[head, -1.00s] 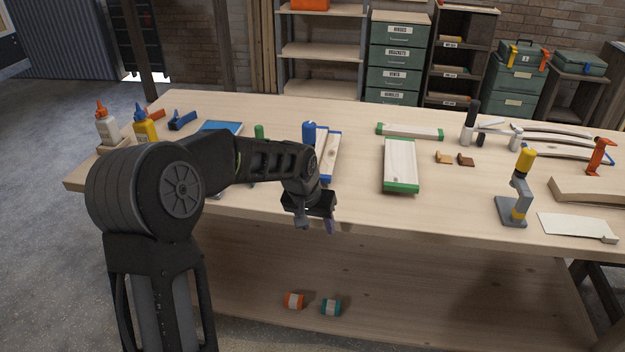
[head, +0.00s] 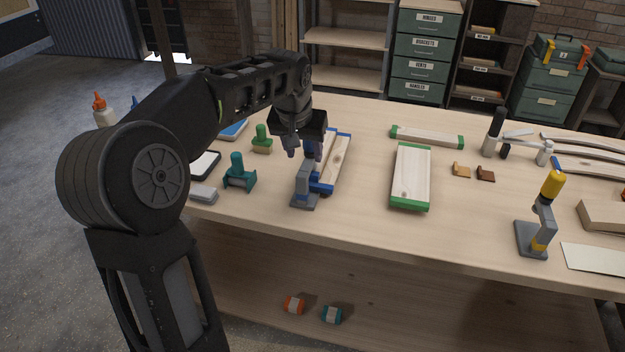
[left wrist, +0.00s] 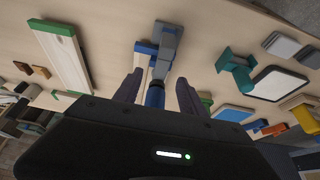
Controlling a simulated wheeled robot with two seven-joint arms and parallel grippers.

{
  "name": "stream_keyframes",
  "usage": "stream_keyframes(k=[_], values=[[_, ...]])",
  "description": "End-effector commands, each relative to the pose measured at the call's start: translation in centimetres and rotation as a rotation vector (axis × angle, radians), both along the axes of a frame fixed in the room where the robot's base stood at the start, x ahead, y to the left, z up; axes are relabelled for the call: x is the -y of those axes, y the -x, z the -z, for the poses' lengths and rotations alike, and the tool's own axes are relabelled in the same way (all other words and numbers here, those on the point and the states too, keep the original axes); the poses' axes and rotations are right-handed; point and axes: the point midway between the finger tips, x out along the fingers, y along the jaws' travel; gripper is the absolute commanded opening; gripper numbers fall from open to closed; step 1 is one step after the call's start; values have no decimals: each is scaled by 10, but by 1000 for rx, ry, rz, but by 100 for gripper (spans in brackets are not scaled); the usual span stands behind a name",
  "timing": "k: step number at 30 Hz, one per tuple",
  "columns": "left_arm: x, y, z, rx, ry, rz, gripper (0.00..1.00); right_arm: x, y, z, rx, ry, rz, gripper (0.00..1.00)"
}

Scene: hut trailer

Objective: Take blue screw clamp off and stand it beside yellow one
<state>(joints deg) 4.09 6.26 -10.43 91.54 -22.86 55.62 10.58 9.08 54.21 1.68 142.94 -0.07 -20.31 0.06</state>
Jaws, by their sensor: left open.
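The blue screw clamp (head: 302,184), with a grey-blue frame and grey base, stands upright near the table's front edge, against the blue-ended wooden boards (head: 335,162). Whether it grips them is hard to tell. My left gripper (head: 305,153) is open at the clamp's top. In the left wrist view, the clamp's blue handle (left wrist: 155,96) lies between the open fingers (left wrist: 158,92), with gaps on both sides. The yellow screw clamp (head: 546,214) stands upright on its grey base at the right front. My right gripper is not in view.
A teal clamp-like tool (head: 238,174) and a green-handled one (head: 262,140) stand left of the blue clamp. A green-ended board (head: 411,176) lies to its right. Bare table lies between that board and the yellow clamp. A white sheet (head: 597,259) lies right of the yellow clamp.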

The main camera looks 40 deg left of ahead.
Motion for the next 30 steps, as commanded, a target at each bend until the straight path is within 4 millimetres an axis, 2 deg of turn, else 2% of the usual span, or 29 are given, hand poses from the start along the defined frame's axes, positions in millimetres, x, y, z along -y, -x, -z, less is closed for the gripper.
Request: stream_keyframes(k=[6,15,24,30], values=[[0,-1,2,-1,0,0,48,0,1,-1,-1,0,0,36],[-3,-9,25,-1,1,0,48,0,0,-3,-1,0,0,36],[-4,-10,27,-1,0,0,48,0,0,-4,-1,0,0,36],[-7,-15,48,-5,1,0,48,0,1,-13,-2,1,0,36]])
